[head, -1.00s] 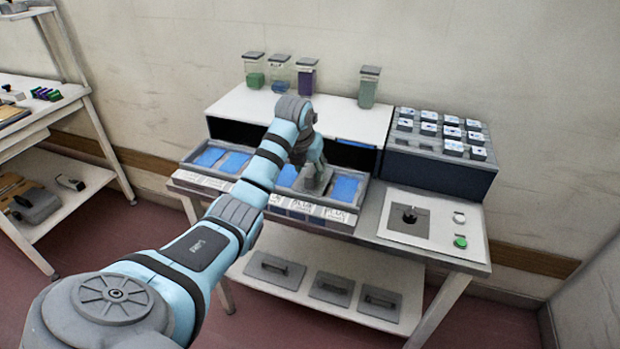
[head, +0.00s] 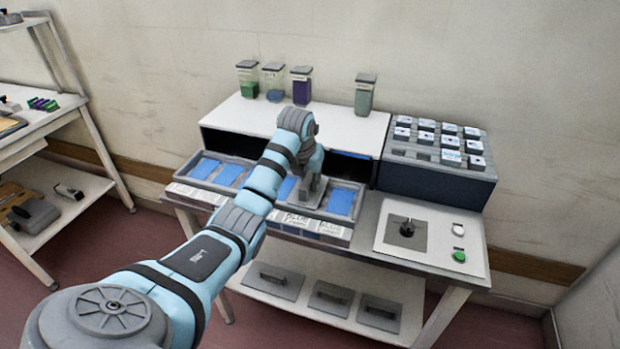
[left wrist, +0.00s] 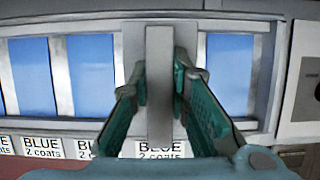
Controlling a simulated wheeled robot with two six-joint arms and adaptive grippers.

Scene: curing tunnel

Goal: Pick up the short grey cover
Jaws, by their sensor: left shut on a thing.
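My left gripper (head: 311,194) is over the tray (head: 352,222) of blue strips. In the left wrist view its two green fingers (left wrist: 160,92) are shut on the upright grey bar (left wrist: 160,50) of a grey piece, which I take for the short grey cover. The cover also shows below the gripper in the head view (head: 309,203), partly hidden by the fingers. I cannot tell whether it rests on the tray or is slightly above it. My right gripper is not in view.
Several grey handled plates (head: 272,281) lie on the lower shelf. Lidded jars (head: 302,88) stand on the white tunnel top (head: 330,124). A dark rack (head: 430,180) of small blocks and a panel with a knob (head: 407,228) are at the right.

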